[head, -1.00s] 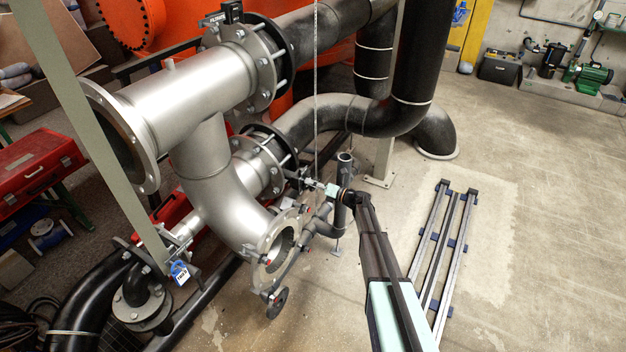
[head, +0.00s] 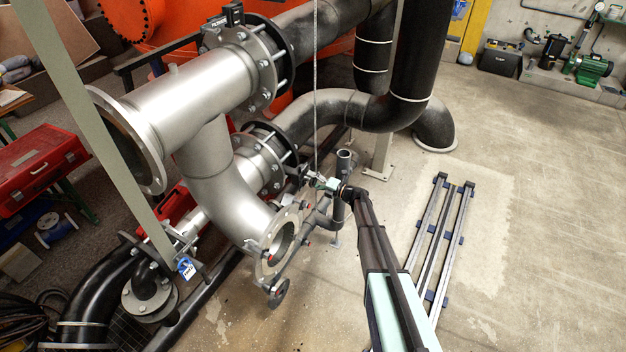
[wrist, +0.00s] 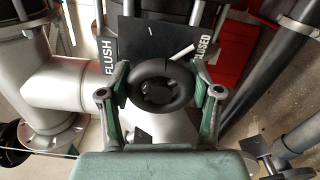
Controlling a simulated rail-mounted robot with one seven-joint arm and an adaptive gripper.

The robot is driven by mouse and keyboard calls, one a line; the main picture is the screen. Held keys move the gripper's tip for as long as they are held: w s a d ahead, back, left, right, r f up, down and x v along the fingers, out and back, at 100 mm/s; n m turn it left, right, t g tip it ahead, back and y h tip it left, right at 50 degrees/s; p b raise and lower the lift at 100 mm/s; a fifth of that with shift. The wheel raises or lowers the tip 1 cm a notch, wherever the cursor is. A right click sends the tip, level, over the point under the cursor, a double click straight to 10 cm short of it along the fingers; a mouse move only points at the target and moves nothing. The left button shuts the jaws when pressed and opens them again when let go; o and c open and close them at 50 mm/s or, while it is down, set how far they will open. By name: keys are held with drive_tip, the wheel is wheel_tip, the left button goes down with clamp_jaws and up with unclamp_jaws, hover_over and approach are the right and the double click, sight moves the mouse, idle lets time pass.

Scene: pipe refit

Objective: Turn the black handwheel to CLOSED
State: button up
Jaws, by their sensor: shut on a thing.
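In the wrist view the black handwheel (wrist: 183,88) sits in the middle, between the two fingers of my gripper (wrist: 161,72). The fingers are shut on the wheel's rim from left and right. Behind it is a dark plate (wrist: 135,30) marked FLUSH at the left and, at the right, a word that reads as CLOSED. A white pointer (wrist: 181,52) slants from above the wheel up and right towards the right-hand word. In the head view my gripper (head: 322,183) is beside the pipework, and the wheel is too small and covered to make out.
Large silver flanged pipe (head: 190,85) stands left of my arm. A grey upright pipe stub (head: 343,165) is close to my gripper, and a hanging chain (head: 315,90) passes near it. A dark lower handwheel (head: 279,292) is nearer. Rails (head: 440,240) lie on open floor at right.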

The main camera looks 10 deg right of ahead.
idle(0.3)
drive_tip(key=o, duration=1.1)
drive_tip(key=v, duration=1.2)
